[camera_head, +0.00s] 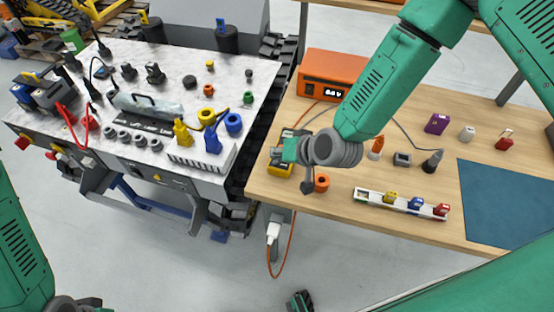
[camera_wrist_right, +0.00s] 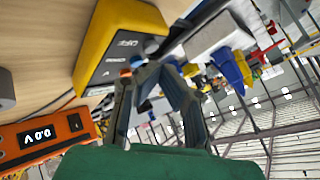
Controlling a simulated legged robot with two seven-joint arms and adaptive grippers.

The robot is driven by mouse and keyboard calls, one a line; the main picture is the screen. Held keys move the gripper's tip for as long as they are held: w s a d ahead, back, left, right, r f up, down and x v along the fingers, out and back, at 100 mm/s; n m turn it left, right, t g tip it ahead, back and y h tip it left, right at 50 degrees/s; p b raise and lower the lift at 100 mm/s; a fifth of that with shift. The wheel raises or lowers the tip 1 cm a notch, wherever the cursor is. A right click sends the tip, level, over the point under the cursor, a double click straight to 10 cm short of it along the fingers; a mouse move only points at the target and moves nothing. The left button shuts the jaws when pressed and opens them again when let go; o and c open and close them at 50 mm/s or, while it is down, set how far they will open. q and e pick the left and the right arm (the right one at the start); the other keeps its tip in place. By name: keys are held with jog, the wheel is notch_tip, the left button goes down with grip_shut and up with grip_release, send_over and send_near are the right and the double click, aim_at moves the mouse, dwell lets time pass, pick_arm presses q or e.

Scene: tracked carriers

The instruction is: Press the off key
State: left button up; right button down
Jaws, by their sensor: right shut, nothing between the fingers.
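A yellow control box (camera_wrist_right: 118,38) with a dark label face fills the upper left of the right wrist view. Its lettering is upside down and seems to include "OFF". In the head view the yellow box (camera_head: 279,171) is at the wooden table's left edge, mostly hidden by my right gripper (camera_head: 277,155). In the wrist view the right gripper (camera_wrist_right: 152,68) is shut and empty, its tips at the box's near end by a small red button (camera_wrist_right: 125,73). Contact cannot be told. A dark tip at the head view's bottom edge seems to be my left gripper (camera_head: 300,302), cut off.
An orange power supply (camera_head: 335,75) stands behind the box; its display reads 0.0 V in the wrist view. An orange ring (camera_head: 321,183) and a white rail (camera_head: 400,204) with coloured blocks lie nearby. The tracked carrier's cluttered top (camera_head: 255,75) is at left.

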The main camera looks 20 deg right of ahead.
jog(key=shift+a, duration=0.4)
jog(key=shift+a+f, duration=0.1)
jog(key=shift+f+b, duration=0.2)
jog(key=shift+b, duration=0.1)
jog(key=shift+d, duration=0.45)
pick_arm(q)
jog(key=shift+a+f, duration=0.1)
jog(key=shift+f, duration=0.2)
pick_arm(e)
jog(key=shift+a+f, duration=0.1)
jog(key=shift+a, duration=0.05)
